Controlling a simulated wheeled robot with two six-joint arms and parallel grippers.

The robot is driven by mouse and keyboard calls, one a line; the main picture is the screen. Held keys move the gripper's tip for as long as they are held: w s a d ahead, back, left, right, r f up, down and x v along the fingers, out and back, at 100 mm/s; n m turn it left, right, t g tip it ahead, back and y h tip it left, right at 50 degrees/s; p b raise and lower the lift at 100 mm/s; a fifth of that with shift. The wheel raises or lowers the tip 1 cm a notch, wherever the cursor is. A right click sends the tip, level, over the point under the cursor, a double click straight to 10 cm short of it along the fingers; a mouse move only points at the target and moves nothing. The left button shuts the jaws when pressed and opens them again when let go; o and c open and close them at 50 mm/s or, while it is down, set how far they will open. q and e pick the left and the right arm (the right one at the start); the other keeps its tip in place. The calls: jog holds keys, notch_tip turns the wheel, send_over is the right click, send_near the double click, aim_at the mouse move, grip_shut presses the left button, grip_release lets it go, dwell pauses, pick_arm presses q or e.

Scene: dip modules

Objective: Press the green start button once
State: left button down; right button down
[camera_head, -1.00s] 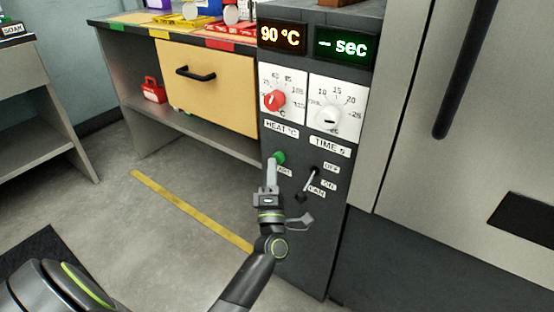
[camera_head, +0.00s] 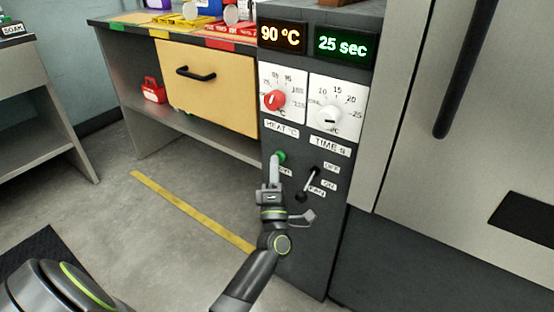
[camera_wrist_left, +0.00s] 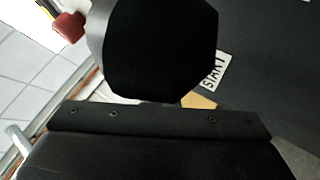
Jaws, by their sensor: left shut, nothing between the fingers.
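The green start button (camera_head: 280,156) sits on the dark front of the control panel (camera_head: 310,240), below the HEAT label. My left gripper (camera_head: 275,162) is shut and empty, its fingertips at the lower edge of the button; whether they touch it is hard to tell. The time display (camera_head: 342,46) reads 25 sec in green, and the heat display (camera_head: 282,36) reads 90 °C. In the left wrist view the START label (camera_wrist_left: 215,72) shows beside the dark gripper body, and the button is hidden there. My right gripper is not in view.
A red dial (camera_head: 274,99) and a white dial (camera_head: 329,116) are above the button. A lever switch (camera_head: 311,180) is just right of my gripper. A workbench with a yellow drawer (camera_head: 205,88) stands to the left. The floor there is open.

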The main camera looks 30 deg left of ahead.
pick_arm(q)
jog(key=shift+s, duration=1)
jog(key=shift+p, duration=0.3)
jog(key=s, duration=0.5)
jog(key=shift+a+p, duration=0.25)
jog(key=shift+p, duration=0.15)
